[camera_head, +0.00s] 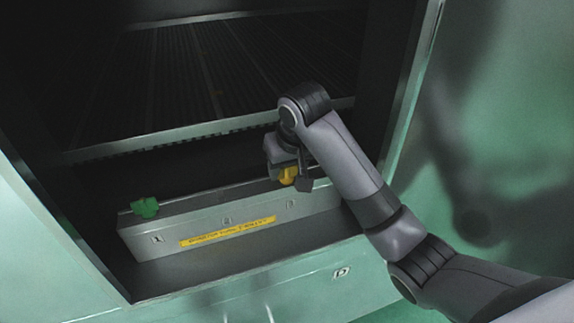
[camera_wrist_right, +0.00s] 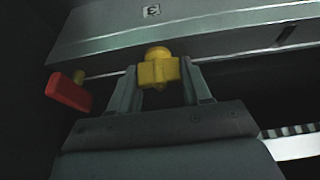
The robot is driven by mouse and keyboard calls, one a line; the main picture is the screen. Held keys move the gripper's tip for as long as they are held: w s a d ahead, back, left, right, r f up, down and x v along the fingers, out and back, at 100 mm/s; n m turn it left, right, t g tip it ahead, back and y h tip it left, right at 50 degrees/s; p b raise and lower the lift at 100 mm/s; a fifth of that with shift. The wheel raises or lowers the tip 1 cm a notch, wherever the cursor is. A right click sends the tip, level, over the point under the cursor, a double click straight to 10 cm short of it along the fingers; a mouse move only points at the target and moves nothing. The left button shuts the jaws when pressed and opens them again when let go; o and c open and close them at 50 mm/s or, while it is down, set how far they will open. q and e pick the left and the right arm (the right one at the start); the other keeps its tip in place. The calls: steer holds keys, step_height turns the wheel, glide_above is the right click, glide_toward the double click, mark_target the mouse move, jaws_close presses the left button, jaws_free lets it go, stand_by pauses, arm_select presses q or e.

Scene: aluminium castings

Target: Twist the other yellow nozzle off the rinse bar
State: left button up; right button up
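The rinse bar (camera_head: 205,222) is a long grey bar with numbered marks and a yellow label strip, lying along the front of the dark opening. My right gripper (camera_head: 289,174) is at its right end, by the third mark. The yellow nozzle (camera_head: 288,176) is between its fingers. In the right wrist view the fingers (camera_wrist_right: 160,85) press on both sides of the nozzle (camera_wrist_right: 158,70), and the bar (camera_wrist_right: 215,36) is behind it. I cannot tell whether the nozzle is still joined to the bar. My left gripper is not in view.
A green fitting (camera_head: 145,207) sits on the bar's left end. A red lever (camera_wrist_right: 68,92) shows left of the fingers in the wrist view. A ribbed rack (camera_head: 215,126) spans the opening above the bar. Metal frame edges (camera_head: 408,95) border the opening.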

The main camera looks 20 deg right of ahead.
steer(key=n+y, duration=0.1)
steer(key=n, duration=0.3)
steer(key=shift+d+n+y, duration=0.1)
steer(key=shift+n+y, duration=0.2)
steer(key=shift+y, duration=0.1)
steer(key=shift+n+g+y, duration=0.3)
steer(key=shift+n+g, duration=0.1)
steer(key=shift+n, duration=0.5)
steer(key=n+g+y, duration=0.1)
steer(key=n, duration=0.3)
steer(key=shift+n+g, duration=0.5)
steer(key=shift+n, duration=0.7)
steer(key=shift+r, duration=0.1)
